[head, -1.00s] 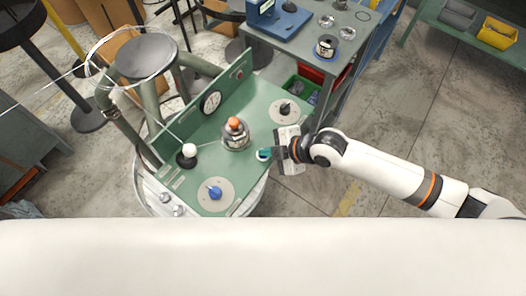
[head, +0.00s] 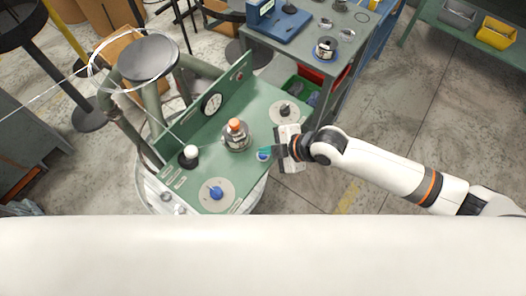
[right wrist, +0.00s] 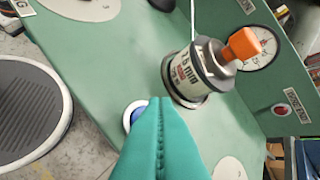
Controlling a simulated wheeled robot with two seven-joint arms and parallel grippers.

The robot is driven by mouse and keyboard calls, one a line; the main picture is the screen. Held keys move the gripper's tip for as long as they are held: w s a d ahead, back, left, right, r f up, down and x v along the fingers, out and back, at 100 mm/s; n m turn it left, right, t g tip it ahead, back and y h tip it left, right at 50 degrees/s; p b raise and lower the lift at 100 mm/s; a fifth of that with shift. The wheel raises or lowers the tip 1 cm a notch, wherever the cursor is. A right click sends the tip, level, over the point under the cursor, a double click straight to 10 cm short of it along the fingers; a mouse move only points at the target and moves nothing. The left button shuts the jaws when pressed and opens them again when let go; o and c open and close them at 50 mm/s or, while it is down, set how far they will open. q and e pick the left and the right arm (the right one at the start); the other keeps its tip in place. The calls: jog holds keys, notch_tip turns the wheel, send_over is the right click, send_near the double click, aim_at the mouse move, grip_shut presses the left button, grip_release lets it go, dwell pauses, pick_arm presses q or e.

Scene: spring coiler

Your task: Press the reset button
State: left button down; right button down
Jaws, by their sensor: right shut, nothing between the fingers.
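A small blue button (head: 262,156) in a white ring sits on the green panel, right of the orange-topped dial. I take it as the reset button; no label on it is readable. My right gripper (head: 267,150) is shut and empty, with its teal fingertips right at the button's edge. In the right wrist view, the closed teal fingers (right wrist: 158,104) cover part of the button (right wrist: 136,116). I cannot tell whether they touch it. My left gripper is not in view.
The dial with an orange knob (right wrist: 240,44) stands close to the fingers. A red button (right wrist: 308,110) and a round gauge (head: 211,104) are on the upright green plate. A blue knob (head: 216,193), a black knob (head: 285,110) and a white-ball lever (head: 190,151) are also on the panel.

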notch_tip(320, 180, up, 5)
jog(key=p, duration=0.4)
dwell(0.3)
dwell(0.4)
